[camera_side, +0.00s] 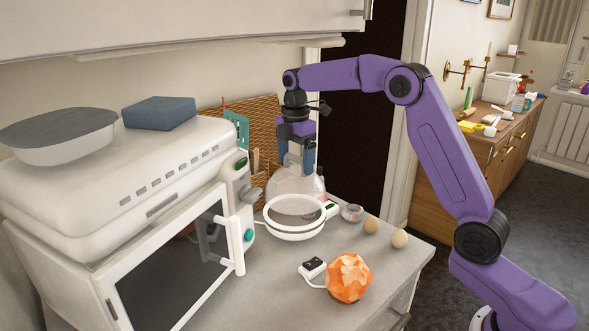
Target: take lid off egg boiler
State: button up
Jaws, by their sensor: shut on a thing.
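The egg boiler (292,234) is a round white base with a white rim, on the grey counter right of the white oven. Its clear, see-through domed lid (296,184) shows above and behind the rim, and the inside of the base looks uncovered. My gripper (298,168) points down from above, shut on the top of the lid. The exact grip point is hard to see through the clear material. The lid's lower edge overlaps the far rim in the picture; I cannot tell whether they touch.
Two eggs (370,225) and a small glass cup (352,213) stand right of the boiler. An orange faceted object (349,278) and a small black-and-white device (312,267) lie in front. The white oven (130,190) bounds the left; a woven panel (262,120) stands behind.

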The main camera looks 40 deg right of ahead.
jog(key=s+r, duration=0.4)
jog(key=r, duration=0.1)
jog(key=shift+s+a+r, duration=0.1)
jog(key=shift+s+r, duration=0.25)
jog(key=shift+s, duration=0.05)
jog(key=s+r, duration=0.4)
jog(key=s, duration=0.5)
jog(key=s+a+f, duration=0.2)
jog(key=s+a, duration=0.6)
jog(key=a, duration=0.2)
jog(key=shift+a, duration=0.35)
jog(key=s+a+f, duration=0.4)
jog(key=s+a, duration=0.2)
jog(key=s, duration=0.5)
jog(key=shift+s+f, duration=0.15)
jog(key=w+a+f, duration=0.7)
jog(key=w+f, duration=0.4)
jog(key=f, duration=0.2)
jog(key=shift+w+a, duration=0.25)
jog(key=shift+a, duration=0.05)
jog(key=shift+f, duration=0.25)
